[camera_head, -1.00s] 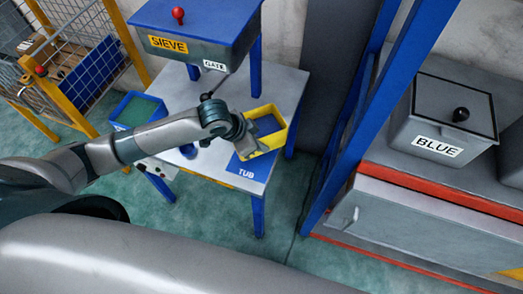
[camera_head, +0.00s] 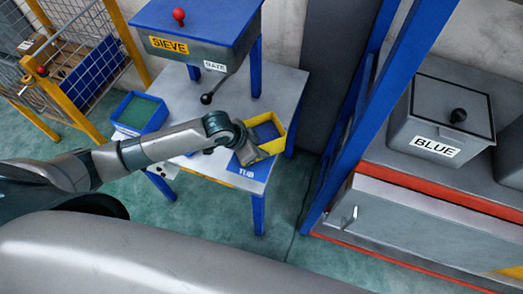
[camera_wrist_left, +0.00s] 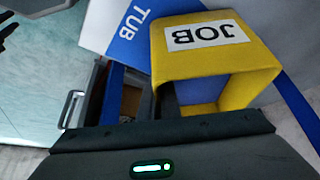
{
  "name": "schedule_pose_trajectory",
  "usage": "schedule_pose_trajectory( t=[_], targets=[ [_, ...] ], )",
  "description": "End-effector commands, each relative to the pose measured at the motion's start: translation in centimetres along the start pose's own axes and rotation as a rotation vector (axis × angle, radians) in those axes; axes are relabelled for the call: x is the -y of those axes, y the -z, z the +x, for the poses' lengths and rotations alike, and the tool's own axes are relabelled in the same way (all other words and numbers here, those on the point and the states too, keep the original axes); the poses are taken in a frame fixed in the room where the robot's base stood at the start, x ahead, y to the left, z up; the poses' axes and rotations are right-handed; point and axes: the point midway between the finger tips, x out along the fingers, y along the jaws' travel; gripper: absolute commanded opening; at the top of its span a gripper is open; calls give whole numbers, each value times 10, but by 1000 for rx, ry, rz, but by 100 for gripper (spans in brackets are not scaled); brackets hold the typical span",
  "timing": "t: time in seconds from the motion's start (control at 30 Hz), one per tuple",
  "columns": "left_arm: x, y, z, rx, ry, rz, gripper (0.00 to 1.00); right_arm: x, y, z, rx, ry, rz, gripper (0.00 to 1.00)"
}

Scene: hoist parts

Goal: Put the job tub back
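The yellow job tub (camera_head: 279,143) stands at the right end of the grey table, with blue showing inside it. In the left wrist view the job tub (camera_wrist_left: 235,85) is close ahead, its JOB label upside down. The blue TUB mat (camera_head: 248,174) lies at the tub's near side; it also shows in the wrist view (camera_wrist_left: 127,43). My left gripper (camera_head: 247,157) is at the tub's near left side, against or very near its wall. Its fingertips are not clear, so its grip is hidden. My right gripper is in neither view.
The blue sieve box (camera_head: 190,30) with its gate lever (camera_head: 207,98) stands over the table (camera_head: 285,88). A blue tub with green inside (camera_head: 140,112) is at the table's left. A blue post (camera_head: 375,110) and the BLUE bin (camera_head: 440,125) are to the right.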

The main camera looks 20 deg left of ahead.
Motion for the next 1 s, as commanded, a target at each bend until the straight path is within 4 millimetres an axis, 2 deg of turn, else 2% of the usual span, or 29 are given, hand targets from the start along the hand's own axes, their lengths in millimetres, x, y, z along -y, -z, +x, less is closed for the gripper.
schedule_pose_trajectory(
  t=[0.07, 0.17, 0.5, 0.67, 0.87, 1.0],
  targets=[
    [0, 1, 1, -4, 1, 1, 0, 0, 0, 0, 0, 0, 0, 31],
    [0, -1, 2, 0, 0, 0, 22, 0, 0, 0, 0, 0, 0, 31],
    [0, -1, 1, 0, 0, 0, 22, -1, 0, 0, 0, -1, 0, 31],
    [1, 0, -6, 1, 1, 0, 22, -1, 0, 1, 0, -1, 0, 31],
    [0, -1, -30, 1, 1, 1, 22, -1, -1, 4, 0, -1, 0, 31],
    [1, 0, -54, -1, 1, 1, 22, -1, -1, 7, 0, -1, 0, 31]
  ],
)
